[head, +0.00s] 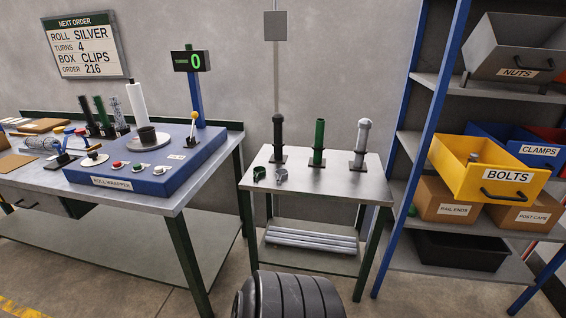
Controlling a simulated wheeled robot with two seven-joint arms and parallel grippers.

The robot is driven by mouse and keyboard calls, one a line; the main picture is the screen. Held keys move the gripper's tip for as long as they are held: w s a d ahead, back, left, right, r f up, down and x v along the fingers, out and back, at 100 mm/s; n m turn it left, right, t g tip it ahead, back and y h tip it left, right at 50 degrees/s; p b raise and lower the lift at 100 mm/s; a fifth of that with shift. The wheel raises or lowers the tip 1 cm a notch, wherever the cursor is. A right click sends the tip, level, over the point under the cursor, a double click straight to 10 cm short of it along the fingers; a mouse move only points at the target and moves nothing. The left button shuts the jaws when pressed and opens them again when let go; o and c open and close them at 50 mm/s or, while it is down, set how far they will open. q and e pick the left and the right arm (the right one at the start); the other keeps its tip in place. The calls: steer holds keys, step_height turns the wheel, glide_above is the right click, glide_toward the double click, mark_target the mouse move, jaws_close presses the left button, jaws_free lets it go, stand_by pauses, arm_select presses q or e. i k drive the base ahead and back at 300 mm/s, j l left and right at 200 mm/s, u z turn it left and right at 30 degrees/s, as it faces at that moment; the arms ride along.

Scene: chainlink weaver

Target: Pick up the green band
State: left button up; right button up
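A small dark green band (259,174) lies near the left front of the small metal table (335,189). A similar silver-grey band (281,176) lies just to its right, apart from it. Neither of my grippers is in the head view, so I cannot see what they hold or whether they are open.
Behind the bands stand black (278,138), green (319,142) and silver (362,143) posts on the same table. The blue roll wrapper (135,180) is on the bench at left. A shelf with a yellow bolts bin (460,180) stands at right. The table's front right is clear.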

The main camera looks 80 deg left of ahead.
mark_target(257, 168)
steer(key=u, duration=2.85)
